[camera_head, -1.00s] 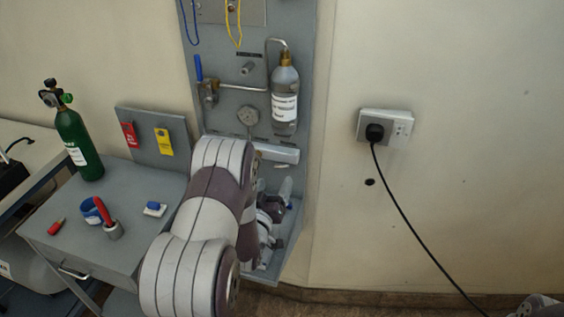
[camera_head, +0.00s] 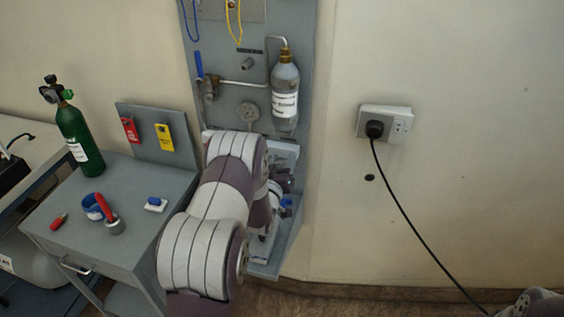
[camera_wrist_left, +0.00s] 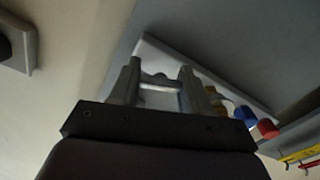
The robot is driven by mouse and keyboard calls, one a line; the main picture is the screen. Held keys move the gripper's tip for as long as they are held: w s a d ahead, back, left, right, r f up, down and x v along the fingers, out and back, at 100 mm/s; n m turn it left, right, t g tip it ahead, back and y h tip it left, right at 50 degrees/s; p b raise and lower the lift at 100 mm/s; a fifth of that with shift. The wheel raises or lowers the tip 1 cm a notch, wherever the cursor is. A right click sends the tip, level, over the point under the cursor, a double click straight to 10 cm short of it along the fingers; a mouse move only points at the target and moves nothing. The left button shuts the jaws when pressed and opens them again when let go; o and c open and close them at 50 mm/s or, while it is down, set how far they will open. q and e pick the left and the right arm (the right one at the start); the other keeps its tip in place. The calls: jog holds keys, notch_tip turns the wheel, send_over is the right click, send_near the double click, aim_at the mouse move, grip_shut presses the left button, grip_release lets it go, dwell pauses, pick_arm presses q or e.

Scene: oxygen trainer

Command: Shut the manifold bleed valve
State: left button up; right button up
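My left gripper (camera_wrist_left: 160,67) shows in the left wrist view with its two fingers apart. A short pale metallic piece (camera_wrist_left: 160,84) shows between the fingers; I cannot tell whether they touch it. A pale bar, likely the manifold (camera_wrist_left: 150,50), lies behind the fingertips, with a brass part (camera_wrist_left: 214,92), a blue knob (camera_wrist_left: 245,115) and a red knob (camera_wrist_left: 268,128) to the right. I cannot tell which part is the bleed valve. In the head view my left arm hides much of the pale bar (camera_head: 284,148) and most of the gripper. My right gripper is out of view.
The grey wall panel (camera_head: 229,40) carries a blue-lever valve (camera_head: 199,66), a round gauge (camera_head: 248,114) and a grey bottle (camera_head: 285,92). A green cylinder (camera_head: 80,140) stands on the grey cabinet (camera_head: 135,210) at left. A socket (camera_head: 398,122) with a black cable is at right.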

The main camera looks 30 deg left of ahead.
pick_arm(q)
jog(key=m+b, duration=0.3)
jog(key=m, duration=0.2)
jog(key=shift+f, duration=0.2)
jog(key=m+b, duration=0.4)
jog(key=m, duration=0.1)
jog(key=shift+m, duration=0.3)
jog(key=m+b, duration=0.3)
jog(key=m, duration=0.2)
jog(key=shift+m+b, duration=0.3)
jog(key=shift+b, duration=0.05)
jog(key=m+b, duration=0.4)
jog(key=m, duration=0.1)
jog(key=shift+r+m, duration=0.1)
jog(key=shift+m, duration=0.3)
jog(key=o, duration=1.1)
jog(key=shift+c, duration=0.2)
